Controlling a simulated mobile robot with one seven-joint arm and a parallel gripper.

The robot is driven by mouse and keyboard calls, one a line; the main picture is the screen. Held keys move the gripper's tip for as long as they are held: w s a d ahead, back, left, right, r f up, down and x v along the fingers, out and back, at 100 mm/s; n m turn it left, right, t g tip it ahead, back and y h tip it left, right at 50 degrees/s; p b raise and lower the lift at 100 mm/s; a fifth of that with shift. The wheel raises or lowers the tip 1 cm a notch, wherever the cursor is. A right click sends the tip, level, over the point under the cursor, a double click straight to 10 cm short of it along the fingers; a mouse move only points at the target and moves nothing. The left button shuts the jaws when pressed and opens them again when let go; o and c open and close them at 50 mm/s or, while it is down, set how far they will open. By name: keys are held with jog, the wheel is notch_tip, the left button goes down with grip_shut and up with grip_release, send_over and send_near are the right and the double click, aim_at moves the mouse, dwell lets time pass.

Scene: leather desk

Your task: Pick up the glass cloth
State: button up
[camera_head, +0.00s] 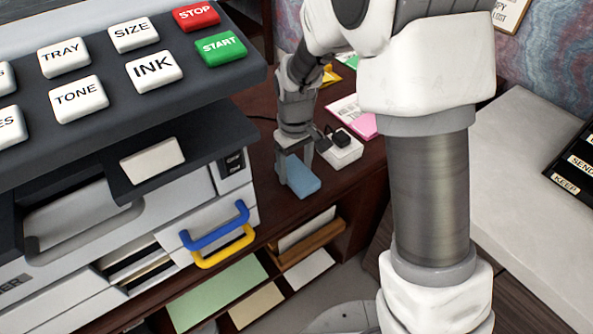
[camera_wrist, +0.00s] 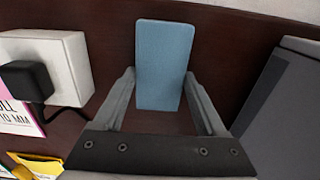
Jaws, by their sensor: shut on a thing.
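The glass cloth (camera_head: 302,184) is a flat, light blue, folded rectangle at the edge of the dark wooden desk, to the right of the copier. It also shows in the wrist view (camera_wrist: 162,60), lying lengthwise between the two fingers. My gripper (camera_head: 294,171) points down over it and is shut on it, one finger at each long side. In the wrist view my gripper (camera_wrist: 160,82) has its fingertips against the cloth's side edges. I cannot tell whether the cloth is lifted off the desk.
A white box with a black plug (camera_head: 341,150) stands close behind the cloth. Pink paper (camera_head: 354,116) lies beyond it. The large copier (camera_head: 130,180), with blue and yellow handles (camera_head: 214,228), fills the left. Open shelves with papers (camera_head: 303,240) sit below the desk edge.

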aim_at(296, 170)
notch_tip(296, 170, up, 5)
jog(key=shift+f+p, duration=0.1)
jog(key=shift+p, duration=0.7)
jog(key=s+d+r+p, duration=0.1)
jog(key=s+d+r, duration=0.5)
jog(key=s, duration=0.3)
jog(key=shift+s+d+p, duration=0.2)
jog(key=shift+s+p, duration=0.2)
jog(key=shift+r, duration=0.1)
